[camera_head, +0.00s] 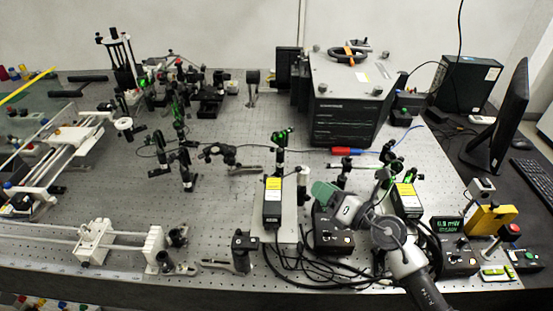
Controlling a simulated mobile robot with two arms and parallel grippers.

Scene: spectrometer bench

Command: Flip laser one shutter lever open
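Two black laser-like boxes with yellow labels stand on the bench: one box (272,209) left of my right gripper, the other (406,203) to its right. I cannot tell which is laser one, and no shutter lever can be made out clearly. My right gripper (323,193) reaches in from the lower right, its greenish tip between the two boxes and above a black control box (329,239). It is apart from the left box in the picture. Whether its fingers are open or shut cannot be told. My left gripper is not in view.
Optics posts (281,146) stand behind the boxes, and black cables (300,268) loop in front. A readout box (447,228) with green digits and a yellow block (491,219) stand at right. A large dark instrument (340,119) is at the back. Bare perforated bench (215,222) lies left.

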